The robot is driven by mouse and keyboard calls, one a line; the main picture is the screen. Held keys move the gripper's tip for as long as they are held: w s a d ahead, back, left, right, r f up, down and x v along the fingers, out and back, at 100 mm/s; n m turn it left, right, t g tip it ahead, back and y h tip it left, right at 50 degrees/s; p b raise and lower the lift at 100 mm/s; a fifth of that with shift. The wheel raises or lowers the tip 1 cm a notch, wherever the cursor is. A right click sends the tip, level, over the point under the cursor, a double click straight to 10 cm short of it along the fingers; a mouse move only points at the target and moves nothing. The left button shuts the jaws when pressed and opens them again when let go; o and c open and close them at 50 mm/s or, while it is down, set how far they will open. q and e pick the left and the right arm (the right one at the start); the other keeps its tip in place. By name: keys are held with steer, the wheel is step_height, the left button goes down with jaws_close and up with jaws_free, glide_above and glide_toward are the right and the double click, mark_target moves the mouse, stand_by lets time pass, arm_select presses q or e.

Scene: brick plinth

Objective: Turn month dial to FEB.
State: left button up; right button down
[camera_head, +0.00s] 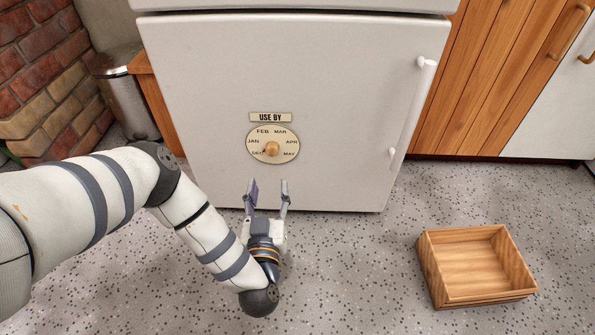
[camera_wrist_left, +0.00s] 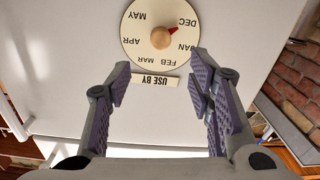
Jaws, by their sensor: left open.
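The month dial (camera_head: 284,158) is a round cream disc on the white fridge door, with a wooden knob (camera_head: 271,149) at its centre. The dial also shows in the left wrist view (camera_wrist_left: 145,60), upside down. Its red pointer (camera_wrist_left: 173,31) points at DEC. The "USE BY" label (camera_head: 270,117) sits above the dial. My left gripper (camera_head: 268,186) is open and empty, its two fingers pointing toward the door, below the dial in the head view. In the left wrist view the fingers (camera_wrist_left: 160,75) are apart, and the knob lies beyond the gap, untouched. My right gripper is out of view.
The white fridge door (camera_head: 340,90) has a vertical handle (camera_head: 408,110) at its right. An open wooden crate (camera_head: 430,270) stands on the speckled floor at right. A metal bin (camera_head: 124,95) and brick plinth (camera_head: 45,90) are at left. Floor before the door is otherwise clear.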

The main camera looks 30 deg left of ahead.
mark_target(272, 151)
arm_select(q)
steer(key=b+x, duration=0.5)
steer(key=x, duration=0.5)
steer(key=shift+w+a+b, duration=0.2)
steer(key=shift+a+b, duration=0.05)
steer(key=shift+b, duration=0.05)
steer(key=shift+w+a+r, duration=0.1)
steer(key=shift+w+a, duration=0.1)
steer(key=shift+w, duration=0.15)
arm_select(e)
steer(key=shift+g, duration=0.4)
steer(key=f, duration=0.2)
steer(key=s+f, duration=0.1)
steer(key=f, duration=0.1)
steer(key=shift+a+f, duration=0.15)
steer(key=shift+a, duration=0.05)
arm_select(q)
jaws_close()
